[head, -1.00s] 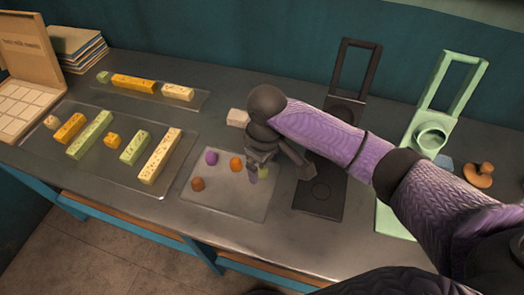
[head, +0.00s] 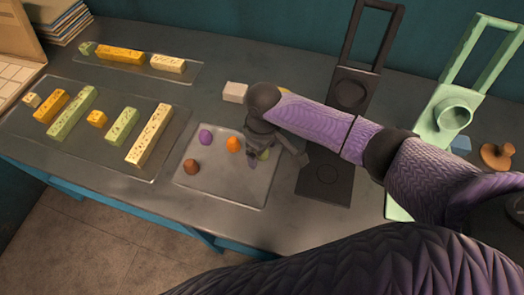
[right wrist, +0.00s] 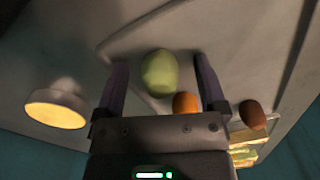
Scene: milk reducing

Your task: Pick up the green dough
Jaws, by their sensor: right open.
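The green dough (right wrist: 159,73) is a small rounded ball lying on a grey tray (head: 225,187). In the right wrist view it sits between the two fingers of my right gripper (right wrist: 160,85), with gaps on both sides. In the head view the green dough (head: 264,154) is mostly hidden behind my right gripper (head: 255,155), which is low over the tray's right part. My right gripper is open and empty. An orange dough ball (head: 233,144) lies just beside the green one. My left gripper is not in view.
A purple ball (head: 205,137) and a brown ball (head: 191,166) share the tray. A dark press (head: 325,178) stands right of it, and a light green press (head: 440,125) farther right. A board of colored bars (head: 85,150) lies left.

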